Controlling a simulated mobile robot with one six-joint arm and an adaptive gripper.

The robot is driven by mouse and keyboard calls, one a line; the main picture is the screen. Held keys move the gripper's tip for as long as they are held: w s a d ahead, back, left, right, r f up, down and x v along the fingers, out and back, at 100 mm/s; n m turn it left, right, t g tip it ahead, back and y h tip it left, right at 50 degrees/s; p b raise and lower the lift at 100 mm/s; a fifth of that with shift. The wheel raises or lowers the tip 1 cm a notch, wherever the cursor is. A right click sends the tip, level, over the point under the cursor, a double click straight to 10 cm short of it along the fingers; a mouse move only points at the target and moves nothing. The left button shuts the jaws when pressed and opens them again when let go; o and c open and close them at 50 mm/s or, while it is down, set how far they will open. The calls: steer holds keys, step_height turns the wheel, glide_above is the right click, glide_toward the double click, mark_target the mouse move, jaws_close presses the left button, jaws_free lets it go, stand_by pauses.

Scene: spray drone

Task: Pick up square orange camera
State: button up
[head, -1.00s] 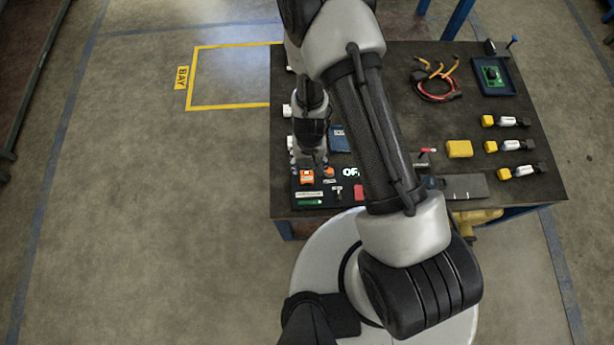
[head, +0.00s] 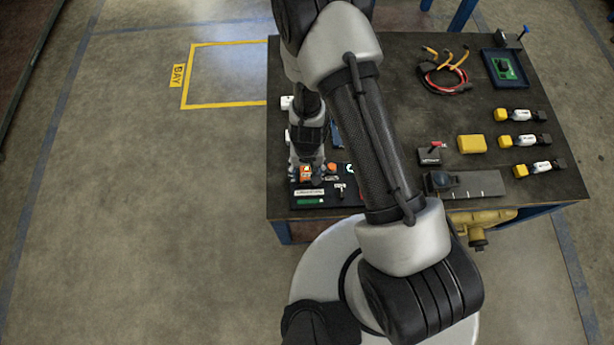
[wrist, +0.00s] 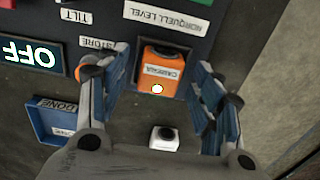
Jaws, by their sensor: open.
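The square orange camera (wrist: 162,71) sits in a recess of a dark panel in the wrist view, with a white label on it. In the head view the orange camera (head: 305,172) is at the table's front left, partly covered by my gripper. My gripper (wrist: 150,82) is open, with one blue-grey finger on each side of the camera and gaps between. I cannot tell whether the fingertips are level with it. The head view shows my gripper (head: 307,178) from above, over the panel.
A small white block (wrist: 164,138) and a blue tray (wrist: 57,118) lie near the camera. A lit OFF sign (wrist: 30,53) is on the panel. A yellow block (head: 472,144), cables (head: 445,75) and several white bottles fill the table's right side.

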steer(key=shift+c, duration=0.4)
steer(key=c, duration=1.1)
